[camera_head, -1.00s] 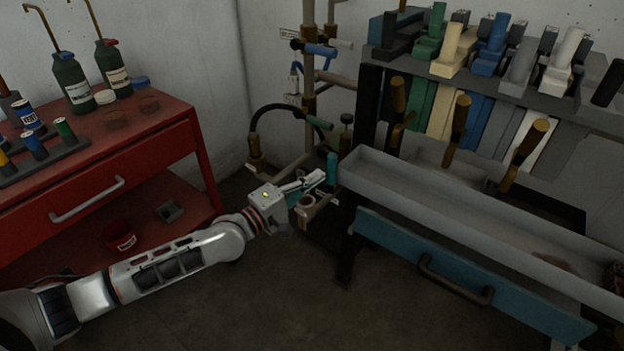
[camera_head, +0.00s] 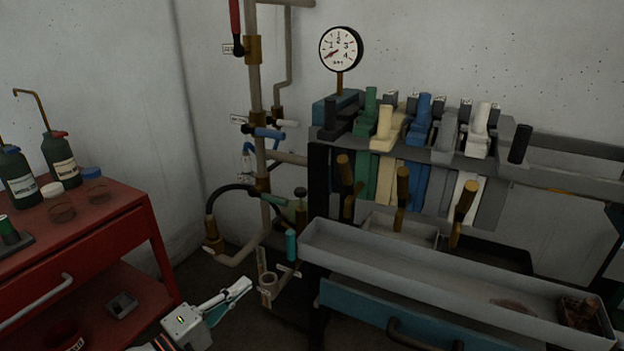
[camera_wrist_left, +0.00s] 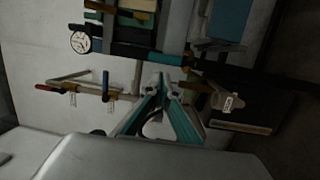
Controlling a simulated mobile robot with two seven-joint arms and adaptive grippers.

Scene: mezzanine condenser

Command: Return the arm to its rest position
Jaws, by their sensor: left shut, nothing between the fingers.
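My left gripper (camera_head: 236,292) shows at the bottom of the head view, between the red cart and the grey trough. Its fingers are shut and empty, pointing up and to the right. Most of the left arm is below the picture edge. In the left wrist view the gripper's teal-edged fingers (camera_wrist_left: 160,84) meet at their tips, with nothing between them. My right gripper is not in view.
A red cart (camera_head: 100,248) with dark bottles stands at the left. Pipes with valves (camera_head: 256,150) run up the wall. A pressure gauge (camera_head: 341,48), a rack of coloured clamps (camera_head: 419,125) and a grey trough (camera_head: 420,268) above a blue drawer (camera_head: 365,312) fill the right.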

